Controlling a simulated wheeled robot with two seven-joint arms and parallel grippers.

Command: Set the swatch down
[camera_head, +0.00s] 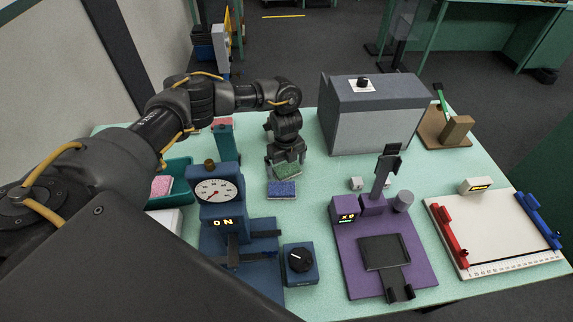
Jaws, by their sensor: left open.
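My left gripper (286,160) points down over the mint-green table (310,197), left of the large grey box. It is open. A green swatch (288,169) lies right below its fingers, partly hidden by them; I cannot tell whether they touch it. A blue swatch (282,189) lies just in front of the green one, toward me. A pink swatch (161,186) sits in a green tray (180,168) at the left. My right gripper is not in view.
A blue device with a dial (217,192) stands left of the swatches. A grey box (370,128) stands to the right. A purple device (365,240) and a white board with red and blue clamps (485,228) are at the front right. Some table right of the blue swatch is clear.

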